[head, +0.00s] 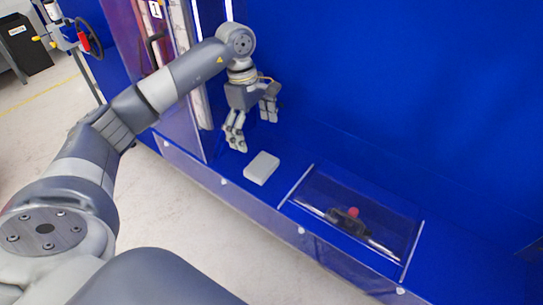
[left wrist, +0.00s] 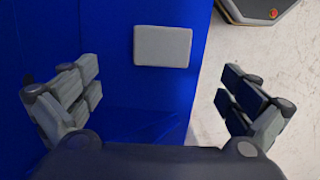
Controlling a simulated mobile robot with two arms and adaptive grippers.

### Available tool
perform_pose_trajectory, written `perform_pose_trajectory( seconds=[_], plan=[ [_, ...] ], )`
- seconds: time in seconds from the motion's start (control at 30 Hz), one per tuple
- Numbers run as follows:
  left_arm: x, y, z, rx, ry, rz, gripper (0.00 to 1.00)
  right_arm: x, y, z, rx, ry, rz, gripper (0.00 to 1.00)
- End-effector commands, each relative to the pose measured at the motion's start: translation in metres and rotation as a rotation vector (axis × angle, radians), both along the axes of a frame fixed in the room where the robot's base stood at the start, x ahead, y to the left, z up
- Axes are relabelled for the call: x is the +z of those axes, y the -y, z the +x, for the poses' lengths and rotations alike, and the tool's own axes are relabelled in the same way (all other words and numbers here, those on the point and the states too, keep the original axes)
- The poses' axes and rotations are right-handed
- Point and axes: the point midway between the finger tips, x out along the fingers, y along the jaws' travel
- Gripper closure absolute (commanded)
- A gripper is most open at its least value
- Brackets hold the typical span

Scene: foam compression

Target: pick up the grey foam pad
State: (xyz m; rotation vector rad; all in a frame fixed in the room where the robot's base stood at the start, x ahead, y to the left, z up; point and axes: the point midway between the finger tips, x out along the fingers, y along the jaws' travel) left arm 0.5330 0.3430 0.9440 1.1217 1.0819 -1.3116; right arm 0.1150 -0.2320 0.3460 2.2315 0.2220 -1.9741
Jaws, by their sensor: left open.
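The grey foam pad (head: 262,168) lies flat on the blue ledge (head: 225,165). In the left wrist view the pad (left wrist: 162,46) shows whole, beyond the fingertips and roughly midway between them. My left gripper (head: 253,128) hangs above the ledge, beyond the pad and a little to its left in the head view. Its fingers are spread wide with nothing between them, as the left wrist view (left wrist: 165,85) also shows. The left gripper is apart from the pad. My right gripper is in neither view.
Right of the pad, a clear-sided bay (head: 318,190) holds a dark device with a red knob (head: 353,212). A tall blue wall (head: 400,80) stands behind the ledge. A reddish panel with a handle (head: 150,40) stands at the left. The ledge drops to a pale floor (head: 200,230) in front.

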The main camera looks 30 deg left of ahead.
Motion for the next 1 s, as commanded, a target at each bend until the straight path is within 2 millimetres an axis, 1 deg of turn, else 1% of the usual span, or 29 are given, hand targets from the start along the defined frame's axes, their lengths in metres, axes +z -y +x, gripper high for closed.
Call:
perform_pose_trajectory(
  seconds=[0.07, 0.13, 0.2, 0.33, 0.4, 0.47, 0.57, 0.67, 0.8, 0.9, 1.0],
  plan=[
    [-0.008, 0.000, -0.001, 0.000, -0.007, 0.004, 0.00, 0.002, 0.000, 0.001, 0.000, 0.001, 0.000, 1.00],
    [-0.020, 0.002, -0.002, 0.000, -0.008, 0.004, 0.00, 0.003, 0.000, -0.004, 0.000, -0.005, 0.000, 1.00],
    [-0.031, 0.004, -0.002, -0.001, -0.008, 0.003, 0.00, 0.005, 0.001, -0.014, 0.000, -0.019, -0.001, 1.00],
    [-0.047, 0.007, -0.002, 0.000, -0.005, 0.002, 0.00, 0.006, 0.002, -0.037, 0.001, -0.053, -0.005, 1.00],
    [-0.052, 0.008, -0.002, -0.001, -0.005, 0.002, 0.00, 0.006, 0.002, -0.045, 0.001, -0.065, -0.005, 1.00],
    [-0.056, 0.008, -0.002, -0.001, -0.005, 0.002, 0.00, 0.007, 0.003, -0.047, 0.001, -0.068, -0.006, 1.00],
    [-0.065, 0.012, -0.002, 0.000, -0.007, 0.001, 0.00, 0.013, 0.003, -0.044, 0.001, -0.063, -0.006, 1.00],
    [-0.080, 0.016, -0.002, -0.001, -0.008, -0.001, 0.00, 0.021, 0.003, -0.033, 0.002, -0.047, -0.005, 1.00],
    [-0.099, 0.018, -0.001, 0.001, -0.005, 0.001, 0.00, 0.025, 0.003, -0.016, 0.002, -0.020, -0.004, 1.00],
    [-0.104, 0.019, -0.001, 0.001, -0.002, 0.002, 0.00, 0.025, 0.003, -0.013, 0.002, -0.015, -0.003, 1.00],
    [-0.105, 0.018, -0.001, 0.000, -0.002, 0.002, 0.00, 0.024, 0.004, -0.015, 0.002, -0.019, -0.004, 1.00]
  ],
)
